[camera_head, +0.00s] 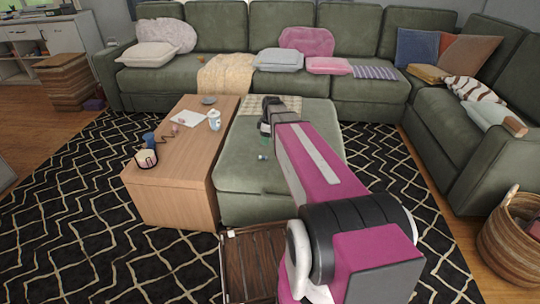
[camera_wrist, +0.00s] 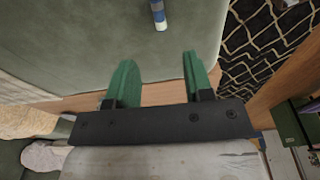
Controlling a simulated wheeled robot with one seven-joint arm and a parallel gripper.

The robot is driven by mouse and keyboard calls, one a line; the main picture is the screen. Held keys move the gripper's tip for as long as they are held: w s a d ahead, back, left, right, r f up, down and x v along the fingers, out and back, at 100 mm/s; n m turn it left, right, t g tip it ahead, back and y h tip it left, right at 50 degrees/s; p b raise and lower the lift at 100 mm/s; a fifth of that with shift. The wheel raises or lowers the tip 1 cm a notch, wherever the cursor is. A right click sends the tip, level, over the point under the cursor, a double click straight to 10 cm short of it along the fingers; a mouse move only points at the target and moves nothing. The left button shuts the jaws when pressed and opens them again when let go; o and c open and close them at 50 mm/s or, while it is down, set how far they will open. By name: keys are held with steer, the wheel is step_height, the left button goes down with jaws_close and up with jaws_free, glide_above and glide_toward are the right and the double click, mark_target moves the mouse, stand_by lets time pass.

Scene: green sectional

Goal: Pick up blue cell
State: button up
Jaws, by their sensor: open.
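The blue cell, a small blue cylinder with a pale end (camera_wrist: 158,14), lies on the green ottoman (camera_wrist: 70,45) at the top edge of the wrist view, partly cut off. In the head view a small blue-white thing (camera_head: 262,156), which looks like the cell, is on the ottoman top (camera_head: 305,150). My gripper (camera_wrist: 158,60) has its two green fingers spread apart with nothing between them. The cell is beyond the fingertips and apart from them. In the head view my gripper (camera_head: 265,132) is above the ottoman, partly hidden by my arm.
A wooden coffee table (camera_head: 185,165) stands left of the ottoman, with a white mug (camera_head: 214,120), a dark blue thing (camera_head: 149,138) and a candle-like jar (camera_head: 146,158). A green sectional (camera_head: 220,75) stands behind. A woven basket (camera_head: 512,240) is at right.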

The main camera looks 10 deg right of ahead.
mark_target(263, 157)
steer(key=f, duration=0.7)
steer(key=a+f, duration=0.1)
steer(key=f, duration=0.2)
steer(key=shift+w+a+f, duration=0.1)
steer(key=shift+w+f, duration=0.15)
steer(key=shift+f, duration=0.1)
jaws_close()
